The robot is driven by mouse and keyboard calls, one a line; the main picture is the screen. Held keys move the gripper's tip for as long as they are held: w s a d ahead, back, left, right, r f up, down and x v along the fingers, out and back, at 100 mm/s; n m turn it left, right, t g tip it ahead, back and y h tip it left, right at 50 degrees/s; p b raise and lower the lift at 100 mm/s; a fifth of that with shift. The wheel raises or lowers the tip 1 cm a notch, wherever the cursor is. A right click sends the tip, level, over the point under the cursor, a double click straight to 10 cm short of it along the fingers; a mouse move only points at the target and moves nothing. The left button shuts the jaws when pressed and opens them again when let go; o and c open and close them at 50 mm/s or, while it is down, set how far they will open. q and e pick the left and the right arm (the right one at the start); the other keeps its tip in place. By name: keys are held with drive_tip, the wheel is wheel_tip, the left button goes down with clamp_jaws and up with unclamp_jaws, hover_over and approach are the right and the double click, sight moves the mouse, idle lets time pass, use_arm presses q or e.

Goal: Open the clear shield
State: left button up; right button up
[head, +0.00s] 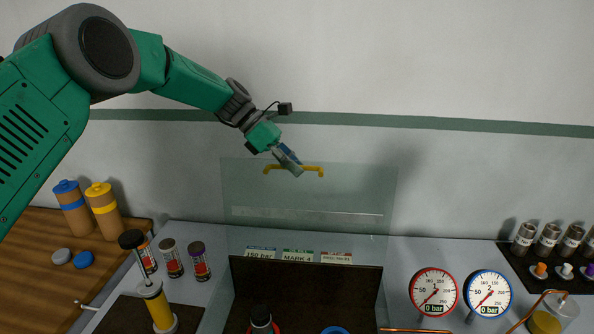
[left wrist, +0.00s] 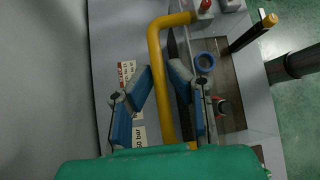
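The clear shield (head: 340,190) stands almost upright in the head view, rising above the back of a dark recessed box against the wall. Its yellow handle (head: 315,170) is near its top edge and also shows as a yellow bar in the left wrist view (left wrist: 158,55). My left gripper (head: 293,168) is at the left half of the handle. My right gripper is not in view.
Below the shield is the dark box (head: 305,284) with a red-ringed and a blue-ringed fitting. Two gauges (head: 434,291) (head: 488,296) stand to the right. A hand pump (head: 153,295) and several cylinders stand left. The space before the wall is clear.

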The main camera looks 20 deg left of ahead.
use_arm(q)
drive_tip(key=shift+s+a+r, duration=0.1)
drive_tip(key=shift+s, duration=0.1)
drive_tip(key=shift+a, duration=0.15)
drive_tip(key=v, duration=1.1)
drive_tip(key=shift+a+r, duration=0.25)
drive_tip(key=shift+a, duration=0.1)
